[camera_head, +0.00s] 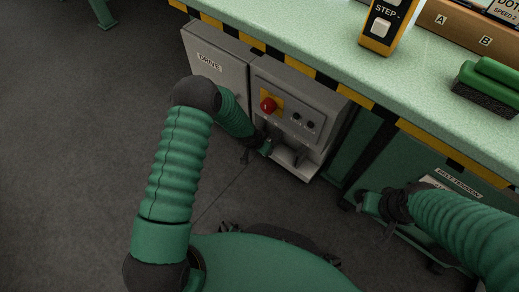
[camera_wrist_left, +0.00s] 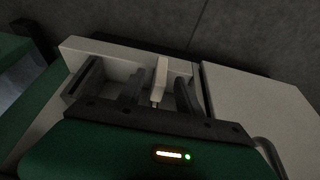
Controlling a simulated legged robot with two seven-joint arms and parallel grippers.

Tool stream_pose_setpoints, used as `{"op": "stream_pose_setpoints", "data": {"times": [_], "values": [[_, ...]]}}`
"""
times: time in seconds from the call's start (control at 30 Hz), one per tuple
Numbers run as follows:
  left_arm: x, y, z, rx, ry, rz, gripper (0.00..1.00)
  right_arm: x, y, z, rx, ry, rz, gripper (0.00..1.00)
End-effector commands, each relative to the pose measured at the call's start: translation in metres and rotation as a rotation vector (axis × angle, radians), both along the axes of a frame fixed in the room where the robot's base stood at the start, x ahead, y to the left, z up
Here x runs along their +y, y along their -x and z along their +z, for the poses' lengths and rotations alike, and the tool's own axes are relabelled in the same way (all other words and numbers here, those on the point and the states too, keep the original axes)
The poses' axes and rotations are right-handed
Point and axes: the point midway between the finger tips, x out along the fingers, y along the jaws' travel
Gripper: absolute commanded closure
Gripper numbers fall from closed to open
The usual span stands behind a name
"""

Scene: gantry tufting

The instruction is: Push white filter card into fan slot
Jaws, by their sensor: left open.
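In the left wrist view, a narrow off-white card-like piece (camera_wrist_left: 160,76) stands up from a pale housing (camera_wrist_left: 75,43) between my gripper's dark fingers; it appears to be the filter card. My left gripper (camera_wrist_left: 161,92) is open around it, with gaps on both sides. A dark slot-like recess (camera_wrist_left: 86,78) is left of the fingers. In the head view my left gripper (camera_head: 255,149) is low at the front of the grey control cabinet (camera_head: 300,100), beside its pale lower ledge (camera_head: 293,165); the card cannot be made out there. My right gripper (camera_head: 378,208) is below the bench, its jaws unclear.
A red stop button (camera_head: 268,104) and black knobs sit on the cabinet just above my left gripper. The grey DRIVE box (camera_head: 210,62) stands left of it. The green bench top (camera_head: 400,75) overhangs with a striped edge.

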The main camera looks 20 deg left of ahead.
Motion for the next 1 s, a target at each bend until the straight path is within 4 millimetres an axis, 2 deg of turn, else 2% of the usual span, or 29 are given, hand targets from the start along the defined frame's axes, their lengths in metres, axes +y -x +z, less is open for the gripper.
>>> {"op": "stream_pose_setpoints", "data": {"times": [0.03, 0.17, 0.53, 0.83, 1.0], "values": [[-0.002, -0.004, -0.017, 0.000, 0.000, -0.001, 0.58, 0.000, 0.000, -0.014, 0.000, 0.000, 0.000, 0.59], [-0.004, -0.010, -0.031, 0.001, -0.001, -0.001, 0.58, 0.000, 0.000, -0.023, 0.000, 0.000, 0.000, 0.59], [-0.005, -0.013, -0.033, 0.000, 0.000, 0.000, 0.59, 0.000, 0.000, -0.024, -0.001, 0.000, 0.000, 0.59], [-0.005, -0.013, -0.034, 0.000, 0.000, 0.000, 0.99, 0.000, 0.000, -0.024, 0.000, 0.000, 0.000, 0.59], [-0.005, -0.013, -0.034, 0.000, 0.000, 0.000, 1.00, 0.000, 0.000, -0.024, 0.000, 0.000, 0.000, 0.59]]}}
